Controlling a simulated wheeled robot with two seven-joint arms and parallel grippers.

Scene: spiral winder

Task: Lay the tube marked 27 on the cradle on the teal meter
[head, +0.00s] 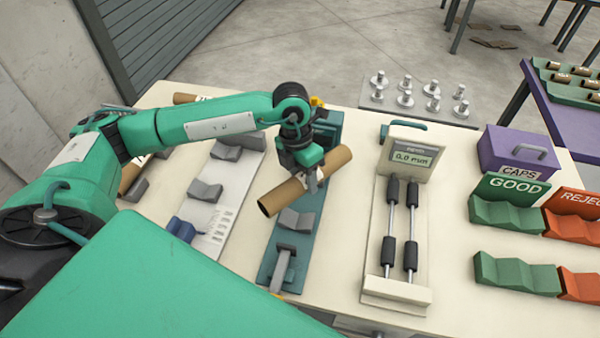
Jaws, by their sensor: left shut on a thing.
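My left gripper (311,178) is shut on a brown cardboard tube (281,198) near its middle. The tube lies slantwise in the picture, its open near end at the lower left and its far end at the upper right. No number can be read on it. The tube is over the teal meter (306,234), a long narrow teal base with a grey cradle (296,219) just below the tube in the picture. The tube looks raised above the cradle, but the exact gap cannot be told. The gripper and tube hide part of the meter. My right gripper is out of view.
A pale scale board (216,212) with grey cradles stands left of the meter. A roller gauge (397,215) reading 0.0 mm stands right. Green GOOD cradles (508,217), orange reject cradles (575,228) and a purple CAPS box (515,150) fill the right side.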

